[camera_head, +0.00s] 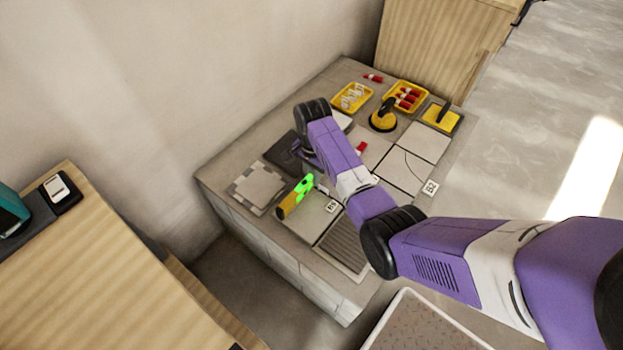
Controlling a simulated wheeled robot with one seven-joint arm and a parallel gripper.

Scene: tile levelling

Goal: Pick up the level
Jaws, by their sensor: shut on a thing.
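The level (287,206) is a short bar, yellow at its lower left end and bright green at its upper right end. It is above or on the pale tile near the left front of the worktop; I cannot tell whether it touches the tile. My gripper (309,174) is at the green end, below my wrist, and is shut on the level. The fingertips are small and partly hidden by my arm.
The grey worktop (230,206) holds pale tiles (423,141), a ribbed dark panel (345,246), a yellow suction cup (383,116), and yellow trays (352,97) with small parts. A wooden counter (105,270) stands at left. A pale bin (420,325) is in front.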

